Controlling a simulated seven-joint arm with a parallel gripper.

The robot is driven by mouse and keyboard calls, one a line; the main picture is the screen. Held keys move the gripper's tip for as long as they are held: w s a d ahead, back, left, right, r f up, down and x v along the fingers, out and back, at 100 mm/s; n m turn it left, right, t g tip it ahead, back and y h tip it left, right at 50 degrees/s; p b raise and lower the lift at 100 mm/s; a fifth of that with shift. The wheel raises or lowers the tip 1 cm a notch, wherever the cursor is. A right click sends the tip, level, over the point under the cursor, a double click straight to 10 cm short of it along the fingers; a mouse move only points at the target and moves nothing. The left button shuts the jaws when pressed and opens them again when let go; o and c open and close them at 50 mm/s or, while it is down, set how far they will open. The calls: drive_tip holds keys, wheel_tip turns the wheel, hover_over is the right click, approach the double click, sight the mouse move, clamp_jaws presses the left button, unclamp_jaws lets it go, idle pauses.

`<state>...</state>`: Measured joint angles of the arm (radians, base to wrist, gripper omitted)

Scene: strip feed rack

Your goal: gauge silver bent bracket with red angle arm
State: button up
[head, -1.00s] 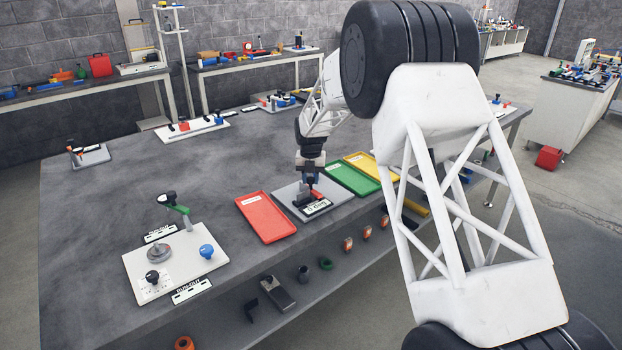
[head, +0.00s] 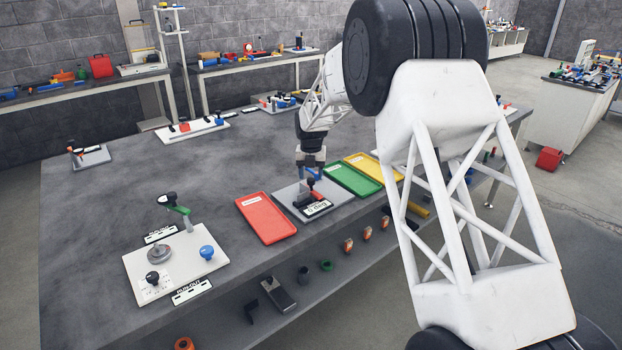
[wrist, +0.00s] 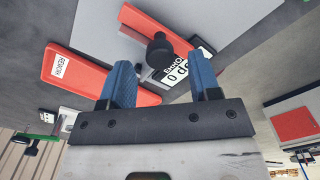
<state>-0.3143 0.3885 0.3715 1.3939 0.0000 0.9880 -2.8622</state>
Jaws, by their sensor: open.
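My gripper (head: 309,174) is over the angle fixture, whose grey base plate (head: 343,193) lies near the bench's front edge. In the wrist view my gripper (wrist: 160,75) has its two blue fingers wide apart, with nothing held between them. The red angle arm (wrist: 177,33) of the fixture shows beyond the fingertips, with a black knob (wrist: 160,48) on it. The red arm also shows in the head view (head: 317,195), beside a dark block. A white label lies at the fixture's front. I cannot make out the silver bent bracket for certain at this size.
A red tray (head: 265,237) lies left of the fixture; green (head: 352,191) and yellow (head: 375,174) trays lie right of it. A white gauge board (head: 213,262) with knobs stands front left. Several parts sit along the lower front shelf. The bench's middle is clear.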

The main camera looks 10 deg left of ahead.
sight(312, 180)
drive_tip(key=shift+r, duration=2.75)
drive_tip(key=shift+s+d+r, duration=0.2)
drive_tip(key=shift+d+r, duration=0.05)
drive_tip(key=shift+r, duration=0.05)
drive_tip(key=s+d+r+m, duration=0.5)
drive_tip(key=s+d+m, duration=0.1)
drive_tip(key=s, duration=0.3)
drive_tip(key=s+d+r+m+t, duration=0.1)
drive_tip(key=s+d+r+m, duration=0.5)
drive_tip(key=s, duration=0.3)
drive_tip(key=s+d+r+m, duration=0.5)
drive_tip(key=s+d+m, duration=0.15)
drive_tip(key=s, duration=0.25)
drive_tip(key=s+d+f+m, duration=0.1)
drive_tip(key=s+d+m, duration=0.2)
drive_tip(key=s+m, duration=0.3)
drive_tip(key=s+d+f+m+t, duration=0.1)
drive_tip(key=s+d+m, duration=0.3)
drive_tip(key=s, duration=1.2)
drive_tip(key=s+d+f+m, duration=0.3)
drive_tip(key=s+m, duration=0.5)
drive_tip(key=s, duration=0.3)
drive_tip(key=shift+d+t, duration=0.3)
drive_tip(key=shift+w, duration=0.1)
